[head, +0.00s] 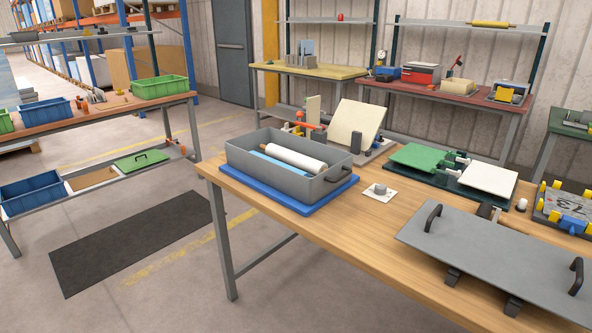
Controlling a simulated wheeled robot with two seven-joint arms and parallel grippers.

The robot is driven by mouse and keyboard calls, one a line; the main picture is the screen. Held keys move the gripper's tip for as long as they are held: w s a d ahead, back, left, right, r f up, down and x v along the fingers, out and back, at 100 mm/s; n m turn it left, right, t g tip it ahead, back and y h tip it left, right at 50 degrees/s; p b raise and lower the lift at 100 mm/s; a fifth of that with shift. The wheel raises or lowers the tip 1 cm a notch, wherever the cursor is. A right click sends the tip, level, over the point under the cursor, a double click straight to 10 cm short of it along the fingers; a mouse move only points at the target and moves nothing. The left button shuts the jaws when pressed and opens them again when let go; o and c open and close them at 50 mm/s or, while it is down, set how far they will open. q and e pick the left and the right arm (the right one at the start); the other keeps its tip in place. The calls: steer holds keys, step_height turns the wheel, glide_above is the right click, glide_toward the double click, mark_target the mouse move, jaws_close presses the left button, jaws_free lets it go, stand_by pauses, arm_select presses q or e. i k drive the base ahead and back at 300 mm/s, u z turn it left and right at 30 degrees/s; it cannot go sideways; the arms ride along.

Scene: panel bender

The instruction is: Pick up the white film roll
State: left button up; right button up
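The white film roll (296,158) lies inside a grey open bin (272,179) on the near wooden table. One brown end of the roll sticks out at its left. A light blue item (277,164) lies beside the roll in the bin, partly hidden by the bin's front wall. The bin stands on a blue base (312,205) and has a dark handle at its right end. Neither of my grippers shows in the head view.
A grey panel with black handles (493,256) lies at the table's right front. A small white plate with a grey knob (380,191), a green fixture (420,158) and a white panel (488,179) are on the table. Bare tabletop (335,240) lies in front of the bin.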

mark_target(313, 166)
steer(key=z, duration=1.25)
steer(key=i, duration=0.7)
steer(key=u, duration=0.95)
